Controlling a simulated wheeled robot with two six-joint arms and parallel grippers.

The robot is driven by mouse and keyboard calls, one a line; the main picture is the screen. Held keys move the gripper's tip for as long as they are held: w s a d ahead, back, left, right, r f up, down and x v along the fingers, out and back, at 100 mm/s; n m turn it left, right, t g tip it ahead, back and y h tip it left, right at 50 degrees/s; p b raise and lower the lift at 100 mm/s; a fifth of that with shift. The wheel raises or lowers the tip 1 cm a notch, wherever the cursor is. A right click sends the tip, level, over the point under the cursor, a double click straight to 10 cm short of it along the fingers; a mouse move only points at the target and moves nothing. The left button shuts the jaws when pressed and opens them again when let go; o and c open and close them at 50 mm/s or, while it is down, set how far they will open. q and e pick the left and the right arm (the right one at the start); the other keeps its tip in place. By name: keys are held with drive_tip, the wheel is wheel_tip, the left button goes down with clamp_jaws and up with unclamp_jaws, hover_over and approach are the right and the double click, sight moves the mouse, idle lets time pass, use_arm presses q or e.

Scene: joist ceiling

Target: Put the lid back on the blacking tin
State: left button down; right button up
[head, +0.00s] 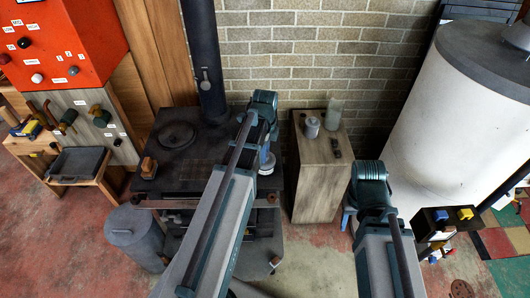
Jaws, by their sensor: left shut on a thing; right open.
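My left gripper (267,164) is low over the right edge of the black stove top, mostly hidden behind its own wrist. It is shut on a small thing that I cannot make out. My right gripper (348,219) shows only as a bit of blue beside its wrist, right of the wooden cabinet; it is open. A small round grey tin-like container (312,128) stands on the cabinet top; I cannot tell whether it is the blacking tin. I cannot pick out the lid for certain.
The stove (190,172) has a flue pipe behind it. The cabinet (318,178) also holds a glass jar (334,114) and small dark items (336,148). A big white cylinder (450,120) stands at right, a grey bin (134,238) at front left.

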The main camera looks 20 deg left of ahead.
use_arm(q)
drive_tip(key=shift+f, duration=0.25)
drive_tip(key=shift+c, duration=2.2)
unclamp_jaws()
drive_tip(key=shift+r, duration=0.1)
drive_tip(key=shift+r, duration=0.1)
wheel_tip(320, 180, up, 14)
drive_tip(key=p, duration=1.3)
drive_tip(key=shift+p, duration=0.4)
wheel_tip(320, 180, up, 4)
drive_tip(key=p, duration=0.4)
drive_tip(key=shift+f, duration=0.2)
